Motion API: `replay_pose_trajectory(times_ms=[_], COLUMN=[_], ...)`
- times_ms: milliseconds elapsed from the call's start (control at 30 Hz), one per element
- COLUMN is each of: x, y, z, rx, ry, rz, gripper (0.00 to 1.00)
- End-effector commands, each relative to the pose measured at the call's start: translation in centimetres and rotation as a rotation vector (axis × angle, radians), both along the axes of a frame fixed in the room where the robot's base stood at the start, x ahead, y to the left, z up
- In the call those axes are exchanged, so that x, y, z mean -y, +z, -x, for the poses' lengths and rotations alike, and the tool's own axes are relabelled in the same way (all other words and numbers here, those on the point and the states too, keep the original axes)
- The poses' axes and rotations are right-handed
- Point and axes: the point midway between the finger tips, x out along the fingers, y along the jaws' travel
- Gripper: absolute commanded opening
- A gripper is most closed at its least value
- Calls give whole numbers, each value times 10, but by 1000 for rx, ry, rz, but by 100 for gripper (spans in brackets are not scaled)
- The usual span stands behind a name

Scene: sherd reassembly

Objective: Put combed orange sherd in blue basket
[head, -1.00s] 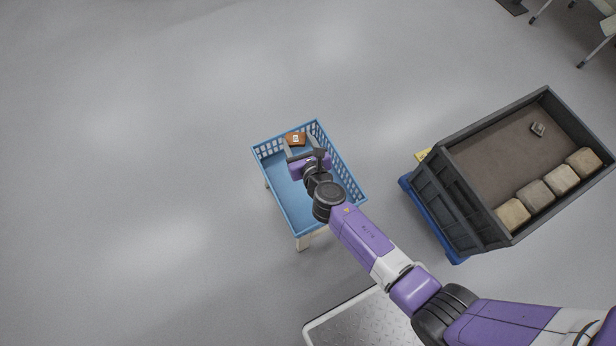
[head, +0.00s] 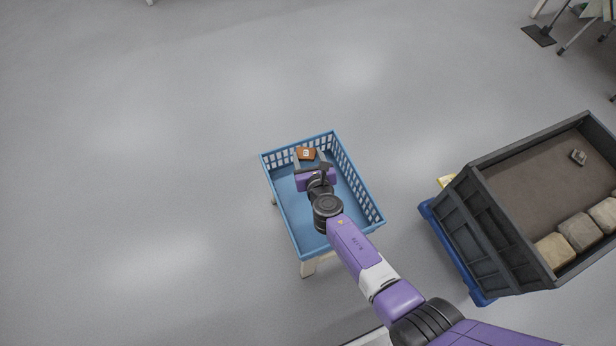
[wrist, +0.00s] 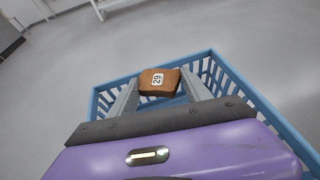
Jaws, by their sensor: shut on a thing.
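The orange sherd (head: 306,154) is a small orange-brown piece with a white label, reading 29 in the wrist view (wrist: 170,82). My gripper (head: 309,161) is shut on it, with the grey fingers at either side of the sherd in the wrist view (wrist: 160,90). The blue basket (head: 375,205) is a rectangular basket with lattice walls; its rim also shows in the wrist view (wrist: 262,100). The gripper and sherd are over the basket, near its far end. I cannot tell how high the sherd is above its floor. Combing on the sherd is not discernible.
A dark grey bin (head: 465,235) on a blue base stands to the right, with several pale blocks (head: 579,232) and a small grey piece (head: 578,157) inside. The basket rests on a pale-legged stand (head: 308,267). The floor (head: 120,150) to the left is clear.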

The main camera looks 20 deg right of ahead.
Motion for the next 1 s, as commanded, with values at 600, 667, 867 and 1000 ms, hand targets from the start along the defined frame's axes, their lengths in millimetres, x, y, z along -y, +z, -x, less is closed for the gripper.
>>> replay_pose_trajectory(times_ms=[600, 667, 867, 1000], x=[0, 0, 0, 0], y=[-61, -69, -92, -92], z=[0, 0, 0, 0], rx=[0, 0, 1, 1], ry=[0, 0, 1, 1], rz=[0, 1, 1, -1], gripper=[16, 16, 16, 16])
